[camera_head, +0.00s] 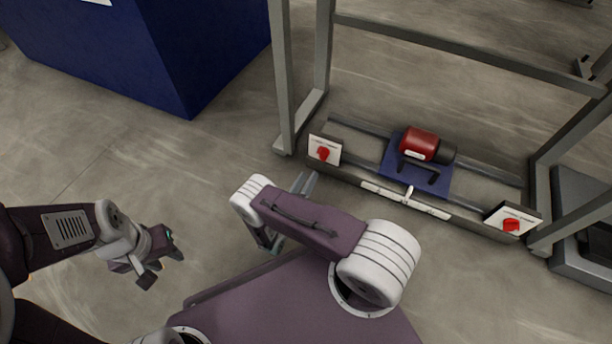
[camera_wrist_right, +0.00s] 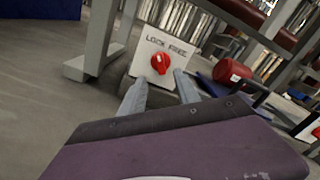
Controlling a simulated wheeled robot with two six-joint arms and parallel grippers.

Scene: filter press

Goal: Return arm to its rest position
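My right arm bends over my base in the middle of the head view. Its gripper (camera_head: 305,183) is partly hidden behind the arm link, with grey fingertips pointing toward the left switch plate. In the right wrist view the two grey fingers (camera_wrist_right: 160,88) stand apart with nothing between them. Beyond them is a white plate (camera_wrist_right: 160,58) lettered "LOCK FREE" with a red knob (camera_wrist_right: 160,63); the fingers look short of it. My left gripper (camera_head: 166,266) hangs at the left over bare floor, fingers apart and empty.
A grey metal frame (camera_head: 283,80) stands ahead. Its low rail carries the left switch plate (camera_head: 325,149), a right switch plate (camera_head: 511,219) and a red motor (camera_head: 419,144) on a blue plate. A blue box (camera_head: 180,55) stands back left. Floor between box and frame is clear.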

